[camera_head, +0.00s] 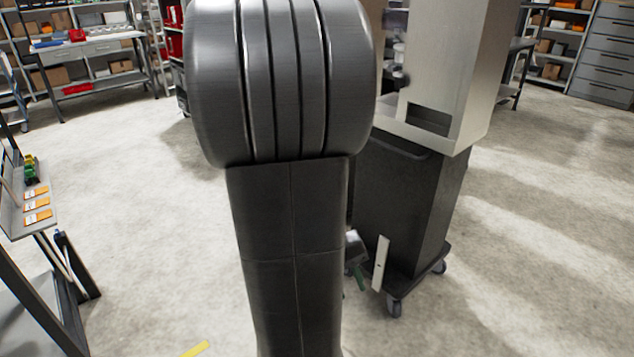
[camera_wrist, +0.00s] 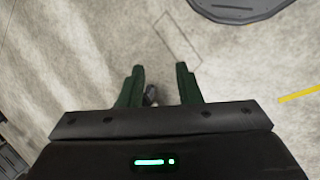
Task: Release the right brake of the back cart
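A dark cart (camera_head: 405,200) on castors stands right of centre in the head view, with a pale dispenser housing on top. I cannot tell whether it is the back cart. Its visible castors include a near one (camera_head: 394,306) and a right one (camera_head: 441,267). No brake is clearly recognisable. My gripper (camera_head: 354,262) is low in front of the cart's left side, partly hidden by my arm. In the wrist view my gripper (camera_wrist: 159,76) has its two green fingers apart. A small grey item (camera_wrist: 151,95) shows between them, too small to identify, and no grip on it shows.
A workbench (camera_head: 88,46) and shelves are at the back left, and grey drawers (camera_head: 607,55) at the back right. A sloped rack (camera_head: 38,212) with orange labels stands at the left edge. Yellow floor tape (camera_head: 195,349) lies at the front. Floor between is open.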

